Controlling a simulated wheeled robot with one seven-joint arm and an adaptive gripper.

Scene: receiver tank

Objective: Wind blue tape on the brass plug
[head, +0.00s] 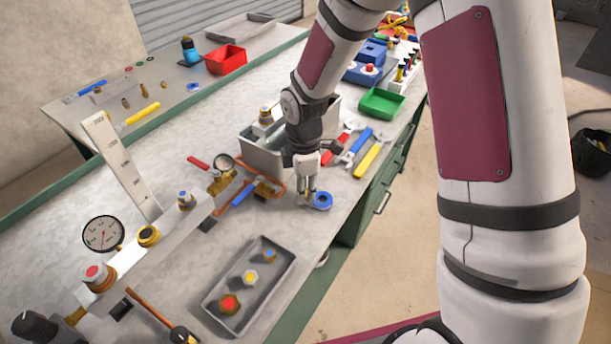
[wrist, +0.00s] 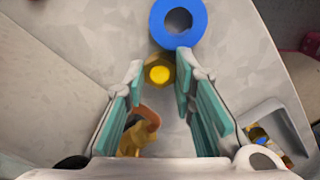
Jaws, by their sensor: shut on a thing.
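The brass plug (wrist: 158,72) has a yellow end face and sits between the fingertips of my gripper (wrist: 159,66), which is shut on it. In the head view my gripper (head: 308,198) points down close above the bench, and I cannot make out the plug there. The blue tape (wrist: 178,22) is a ring lying just beyond the fingertips in the wrist view. It also shows in the head view (head: 321,201), right beside the fingers. I cannot tell whether plug and tape touch.
A dark tray (head: 275,298) with red-, yellow- and blue-marked plugs lies nearer. A valve (head: 265,190) lies left of my gripper, and a grey bin (head: 262,152) stands behind. Wrenches (head: 357,147) lie to the right. The bench's front edge is close beyond the tape.

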